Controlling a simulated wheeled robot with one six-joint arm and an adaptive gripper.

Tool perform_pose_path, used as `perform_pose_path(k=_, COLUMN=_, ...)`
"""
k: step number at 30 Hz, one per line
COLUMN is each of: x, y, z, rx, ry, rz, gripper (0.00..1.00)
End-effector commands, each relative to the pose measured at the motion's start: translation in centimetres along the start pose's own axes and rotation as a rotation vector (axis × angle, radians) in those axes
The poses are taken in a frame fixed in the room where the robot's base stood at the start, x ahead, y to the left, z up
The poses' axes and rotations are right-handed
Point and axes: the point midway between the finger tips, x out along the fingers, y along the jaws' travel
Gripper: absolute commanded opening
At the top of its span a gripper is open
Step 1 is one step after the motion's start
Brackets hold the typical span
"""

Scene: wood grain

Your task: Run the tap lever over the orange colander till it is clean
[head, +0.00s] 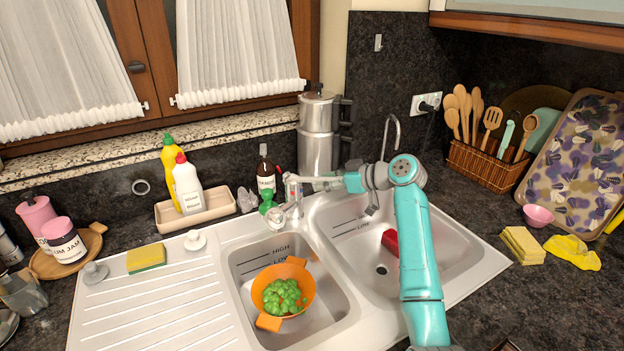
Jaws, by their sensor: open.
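The orange colander (266,284) sits in the left sink basin with green, leafy-looking pieces (283,297) in it. A metal tap (277,217) stands at the back of the sink, above and behind the colander. No running water shows. My arm reaches in from the lower right across the right basin and points left. My gripper (308,184) is open at the tap's upper part, close to its lever. The small grey parts overlap there, so I cannot tell whether the fingers touch the lever.
The right basin (345,262) holds a red object (390,241). Bottles (187,184) stand in a tray behind the drainboard (150,310). A sponge (146,258) lies on the left.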

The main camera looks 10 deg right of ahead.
Motion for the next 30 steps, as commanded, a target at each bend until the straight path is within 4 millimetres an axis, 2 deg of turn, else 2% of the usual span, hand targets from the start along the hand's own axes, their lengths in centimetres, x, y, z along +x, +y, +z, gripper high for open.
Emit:
perform_pose_path(k=8, x=0.0, y=0.1, z=0.1, rx=0.0, ry=0.0, rz=0.0, gripper=0.46)
perform_pose_path(k=12, x=0.0, y=0.1, z=0.1, rx=0.0, ry=0.0, rz=0.0, gripper=0.11)
perform_pose_path(k=13, x=0.0, y=0.1, z=0.1, rx=0.0, ry=0.0, rz=0.0, gripper=0.03)
perform_pose_path(k=14, x=0.0, y=0.1, z=0.1, rx=0.0, ry=0.0, rz=0.0, gripper=0.0)
perform_pose_path(k=22, x=0.0, y=0.0, z=-0.2, rx=-0.002, ry=-0.01, rz=-0.001, gripper=0.0)
perform_pose_path(k=30, x=-0.1, y=0.0, z=-2.3, rx=-0.006, ry=-0.173, rz=-0.002, gripper=0.0)
